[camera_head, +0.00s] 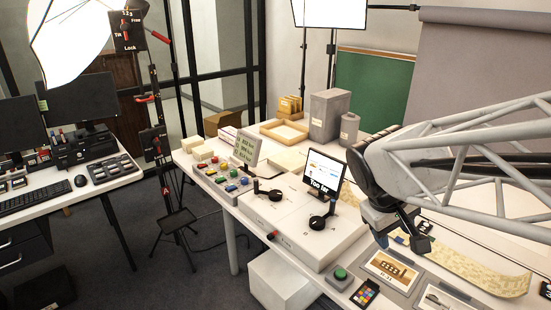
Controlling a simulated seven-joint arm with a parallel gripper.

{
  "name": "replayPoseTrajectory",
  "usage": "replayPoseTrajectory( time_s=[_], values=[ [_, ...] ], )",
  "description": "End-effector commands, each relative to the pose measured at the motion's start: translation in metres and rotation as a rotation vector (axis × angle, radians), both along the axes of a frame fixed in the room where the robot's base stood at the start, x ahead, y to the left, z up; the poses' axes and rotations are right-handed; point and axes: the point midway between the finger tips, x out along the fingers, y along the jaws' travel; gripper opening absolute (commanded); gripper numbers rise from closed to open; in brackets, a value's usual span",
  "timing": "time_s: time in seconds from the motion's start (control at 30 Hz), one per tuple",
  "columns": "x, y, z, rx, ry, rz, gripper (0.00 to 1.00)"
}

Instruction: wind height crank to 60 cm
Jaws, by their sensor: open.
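No crank in view carries a label that I can read as height. Two black crank-like handles stand on the white console (300,243): one at the back left (268,191) and one at the front right (325,217). A small red-tipped knob (273,235) sticks out of the console's front edge. A black light stand at the left has a box with a red lever (129,33) marked Tilt, Free and Lock, and a lower box (153,141). My gripper (402,238) is open above the table, right of the console, touching no crank. No 60 cm reading is legible.
Grey archival boxes (328,114) stand behind.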

Motion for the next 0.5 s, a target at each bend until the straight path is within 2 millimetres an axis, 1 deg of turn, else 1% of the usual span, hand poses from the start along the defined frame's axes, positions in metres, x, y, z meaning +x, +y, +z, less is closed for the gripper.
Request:
replayPoseTrajectory(
  time_s=[0.03, 0.27, 0.5],
  values=[
    [0.013, 0.001, -0.001, -0.033, 0.017, 0.032, 0.50],
    [0.066, 0.002, -0.005, -0.190, 0.082, 0.180, 0.50],
    [0.124, 0.011, -0.013, -0.353, 0.148, 0.333, 0.50]
  ],
)
